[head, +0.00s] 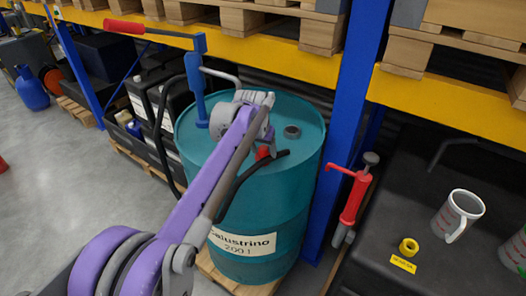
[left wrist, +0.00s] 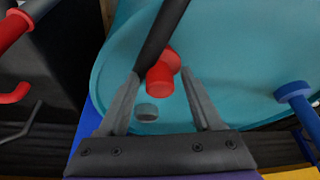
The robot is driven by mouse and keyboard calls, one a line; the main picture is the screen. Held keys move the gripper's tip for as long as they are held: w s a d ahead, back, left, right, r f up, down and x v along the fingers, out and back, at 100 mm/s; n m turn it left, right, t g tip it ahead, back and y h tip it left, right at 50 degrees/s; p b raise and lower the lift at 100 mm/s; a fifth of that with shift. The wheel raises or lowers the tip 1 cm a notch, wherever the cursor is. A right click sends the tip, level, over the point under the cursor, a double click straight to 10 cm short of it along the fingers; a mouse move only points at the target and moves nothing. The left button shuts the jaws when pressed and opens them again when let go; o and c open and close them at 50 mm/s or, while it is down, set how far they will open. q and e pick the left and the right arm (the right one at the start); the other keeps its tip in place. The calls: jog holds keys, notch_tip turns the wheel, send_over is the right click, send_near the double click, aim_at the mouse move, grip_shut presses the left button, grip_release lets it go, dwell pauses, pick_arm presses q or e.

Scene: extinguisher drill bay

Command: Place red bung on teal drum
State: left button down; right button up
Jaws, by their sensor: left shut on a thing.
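The teal drum (head: 262,205) stands upright on a pallet, with a label on its side and a grey round fitting (head: 292,131) on its lid. My left gripper (head: 265,142) is over the drum's top, shut on the red bung (head: 264,153). In the left wrist view the bung (left wrist: 160,78) sits between the fingertips (left wrist: 160,74), just beyond the grey fitting (left wrist: 147,112). I cannot tell whether the bung touches the lid. My right gripper is not in view.
A blue hand pump (head: 194,85) with a red handle rises at the drum's back left. A blue rack post (head: 345,115) and a red pump (head: 354,200) stand to the right.

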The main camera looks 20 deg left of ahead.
pick_arm(q)
jog(key=shift+f, duration=0.2)
jog(key=shift+f, duration=0.15)
jog(key=shift+c, duration=0.3)
grip_release()
jog(key=v, duration=1.3)
jog(key=s+f, duration=1.1)
jog(key=s, duration=0.3)
jog(key=s+f+t, duration=0.1)
jog(key=s+f, duration=1)
jog(key=s, duration=0.4)
jog(key=shift+s+f+n+p, duration=0.15)
jog(key=shift+f+n+p, duration=0.1)
jog(key=shift+n+p, duration=0.15)
